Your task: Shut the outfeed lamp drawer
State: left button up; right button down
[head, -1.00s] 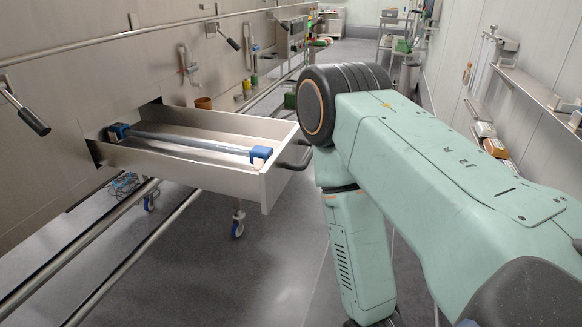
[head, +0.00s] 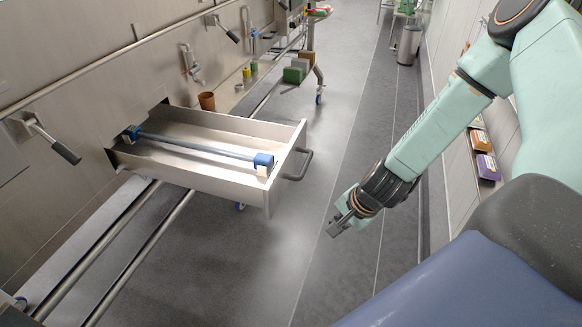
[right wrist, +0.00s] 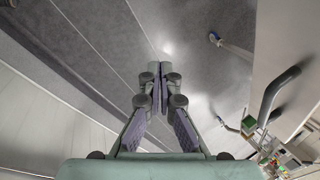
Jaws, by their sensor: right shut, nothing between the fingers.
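The lamp drawer (head: 230,184) stands pulled out of the steel wall at the left in the head view. A lamp tube with blue end caps (head: 200,147) lies inside it. A dark bar handle (head: 303,164) is on its front panel; the handle also shows at the right in the right wrist view (right wrist: 271,92). My right gripper (head: 336,228) is shut and empty, out in front of the drawer and to the right of the handle, apart from it. Its fingers meet in the right wrist view (right wrist: 160,78). My left gripper is not in view.
Two rails (head: 118,245) run below the drawer along the wall. A lever (head: 55,143) sticks out of the wall left of the drawer. A brown cup (head: 207,101) stands behind it.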

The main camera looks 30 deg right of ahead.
pick_arm(q)
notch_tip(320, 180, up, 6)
jog(key=p, duration=0.5)
pick_arm(e)
jog(key=w+d+r+m+t+y, duration=0.25)
jog(key=w+d+r+m, duration=0.2)
jog(key=r+m, duration=0.5)
pick_arm(q)
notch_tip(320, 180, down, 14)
jog(key=b, duration=1.4)
jog(key=shift+b, duration=0.3)
pick_arm(e)
jog(key=m+y, duration=0.2)
jog(key=m, duration=0.1)
send_near(280, 191)
jog(key=shift+x, duration=2.9)
jog(key=shift+s, duration=0.1)
